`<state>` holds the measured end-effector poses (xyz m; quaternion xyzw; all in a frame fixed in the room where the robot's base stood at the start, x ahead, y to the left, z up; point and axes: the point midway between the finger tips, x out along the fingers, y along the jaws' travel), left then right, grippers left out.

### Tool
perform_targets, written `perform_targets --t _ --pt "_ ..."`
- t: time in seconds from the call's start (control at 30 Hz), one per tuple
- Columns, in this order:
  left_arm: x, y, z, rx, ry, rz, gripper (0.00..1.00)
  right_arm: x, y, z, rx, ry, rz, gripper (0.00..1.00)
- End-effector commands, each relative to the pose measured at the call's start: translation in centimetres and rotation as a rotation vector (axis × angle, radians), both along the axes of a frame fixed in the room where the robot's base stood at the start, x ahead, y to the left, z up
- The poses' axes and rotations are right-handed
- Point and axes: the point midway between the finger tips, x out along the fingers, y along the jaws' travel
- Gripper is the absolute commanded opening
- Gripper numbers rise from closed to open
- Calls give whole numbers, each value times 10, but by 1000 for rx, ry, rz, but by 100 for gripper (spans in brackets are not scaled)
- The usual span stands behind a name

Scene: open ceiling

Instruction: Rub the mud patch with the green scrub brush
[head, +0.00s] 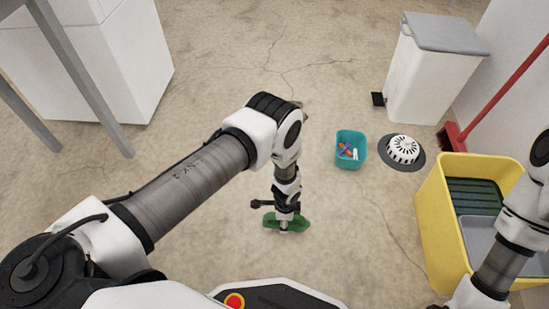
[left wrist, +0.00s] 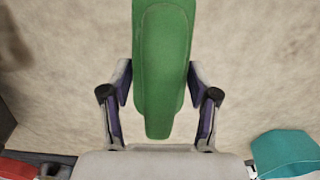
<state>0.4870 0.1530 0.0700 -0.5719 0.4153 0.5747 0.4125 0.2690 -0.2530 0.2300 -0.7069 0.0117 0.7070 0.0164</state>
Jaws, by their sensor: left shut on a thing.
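The green scrub brush (head: 287,222) is held in my left gripper (head: 284,228), just above or on the concrete floor in front of my base. In the left wrist view the green brush (left wrist: 165,70) runs lengthwise between the two fingers of my left gripper (left wrist: 160,90), which are shut on it. I cannot make out the mud patch for certain. A darker brown blur (left wrist: 12,45) shows at the upper left of the left wrist view; I cannot tell whether it is mud or shadow. My right arm shows at the right edge, but its gripper is out of frame.
A teal bin (head: 351,162) with small items and a round white-topped drain (head: 403,150) stand right of my left arm. A yellow tub (head: 432,215), a white pedal bin (head: 428,85) and a red broom (head: 500,95) are at right. The central floor is open.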

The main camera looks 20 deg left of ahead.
Motion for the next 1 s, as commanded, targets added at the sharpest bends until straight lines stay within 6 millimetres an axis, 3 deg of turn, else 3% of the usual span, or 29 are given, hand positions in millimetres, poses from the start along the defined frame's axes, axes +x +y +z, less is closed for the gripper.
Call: perform_targets --t 0.6,1.0 --pt "-6 -2 57 0 0 8 28 0 0 51 0 1 0 40" --pt "-6 -2 59 0 0 9 28 0 0 52 0 1 0 40"
